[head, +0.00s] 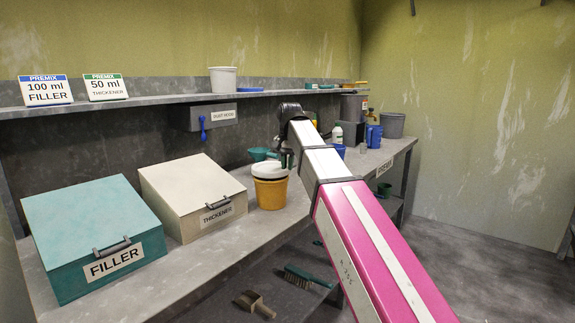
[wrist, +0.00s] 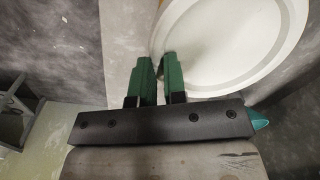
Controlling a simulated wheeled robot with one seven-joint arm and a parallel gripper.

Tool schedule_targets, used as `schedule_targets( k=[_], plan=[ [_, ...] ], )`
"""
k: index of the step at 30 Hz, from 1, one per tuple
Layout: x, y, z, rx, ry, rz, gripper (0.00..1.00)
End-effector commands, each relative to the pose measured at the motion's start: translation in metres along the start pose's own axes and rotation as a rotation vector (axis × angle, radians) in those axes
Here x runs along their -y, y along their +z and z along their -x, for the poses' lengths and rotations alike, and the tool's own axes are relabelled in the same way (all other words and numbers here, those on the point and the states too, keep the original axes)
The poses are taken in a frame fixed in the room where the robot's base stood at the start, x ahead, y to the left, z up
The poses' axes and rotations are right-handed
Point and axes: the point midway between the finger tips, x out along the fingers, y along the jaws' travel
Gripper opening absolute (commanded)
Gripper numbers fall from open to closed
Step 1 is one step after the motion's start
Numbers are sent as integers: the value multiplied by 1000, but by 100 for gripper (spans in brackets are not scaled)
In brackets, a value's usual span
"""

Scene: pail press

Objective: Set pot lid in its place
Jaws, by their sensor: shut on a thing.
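The white pot lid (head: 268,170) is at the mouth of the yellow pail (head: 271,194) on the bench. I cannot tell whether it rests on the rim or hangs just above it. In the wrist view the round lid (wrist: 240,38) fills the upper right. My gripper (wrist: 158,66) has two green fingers at the lid's near edge and is shut on it; the exact grip is partly hidden. In the head view my gripper (head: 287,158) reaches down at the lid's right side.
A teal funnel (head: 261,154) is close behind the lid. The cream thickener bin (head: 190,185) and teal filler bin (head: 90,225) stand to the left. A blue jug (head: 374,136) and grey bucket (head: 392,124) stand farther right. A shelf (head: 150,101) runs above.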

Motion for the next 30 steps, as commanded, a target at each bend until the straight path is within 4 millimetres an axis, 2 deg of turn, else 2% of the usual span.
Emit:
schedule_targets(
  k=[30],
  plan=[
    [-1,0,-20,0,0,0,0]
  ],
)
